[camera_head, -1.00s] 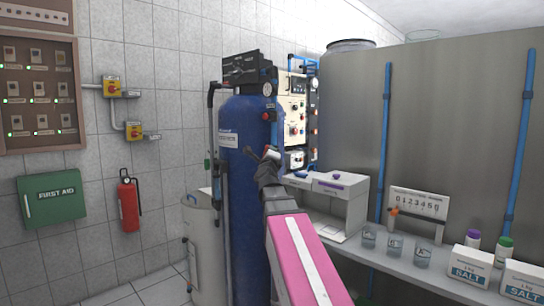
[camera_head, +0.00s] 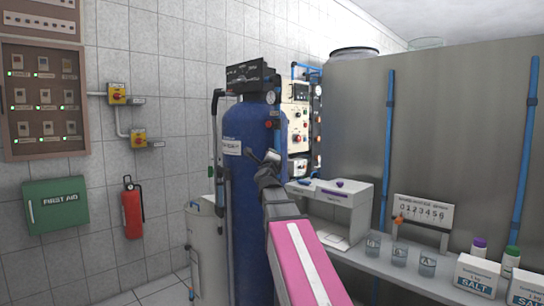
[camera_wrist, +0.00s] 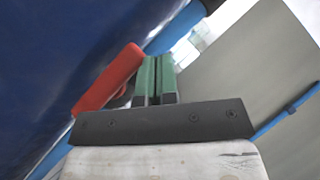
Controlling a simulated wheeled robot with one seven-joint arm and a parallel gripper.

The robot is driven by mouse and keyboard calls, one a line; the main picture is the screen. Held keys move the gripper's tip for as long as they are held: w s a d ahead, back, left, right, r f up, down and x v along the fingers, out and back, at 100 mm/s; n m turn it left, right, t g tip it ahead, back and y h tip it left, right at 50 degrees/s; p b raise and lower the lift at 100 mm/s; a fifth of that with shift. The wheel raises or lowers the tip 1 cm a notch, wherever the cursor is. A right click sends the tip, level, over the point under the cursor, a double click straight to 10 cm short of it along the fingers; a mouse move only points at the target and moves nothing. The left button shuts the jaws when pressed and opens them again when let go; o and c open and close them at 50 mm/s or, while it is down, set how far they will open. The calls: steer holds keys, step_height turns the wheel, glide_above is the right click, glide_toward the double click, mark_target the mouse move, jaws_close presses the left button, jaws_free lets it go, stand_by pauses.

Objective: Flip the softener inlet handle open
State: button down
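The softener is a tall blue tank (camera_head: 252,200) with a black valve head (camera_head: 250,76) on top, in the middle of the head view. In the wrist view a red handle (camera_wrist: 108,78) lies slanted just left of my fingers, in front of the blue tank (camera_wrist: 70,50). I cannot tell whether they touch. My gripper (camera_head: 264,157) is in front of the tank in the head view. In the wrist view the two green-padded fingers of my gripper (camera_wrist: 156,76) are side by side, with only a thin dark line between them and nothing visibly held.
Right of the tank are a gauge panel (camera_head: 298,115) and a bench (camera_head: 385,262) with beakers and salt boxes. Behind the bench stands a large grey tank (camera_head: 450,130) with blue pipes. A cream container (camera_head: 206,250) stands left of the blue tank. Floor shows at lower left.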

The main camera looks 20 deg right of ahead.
steer(key=shift+w+r, duration=0.1)
steer(key=s, duration=1.3)
steer(key=shift+a, duration=0.3)
steer(key=shift+s, duration=0.1)
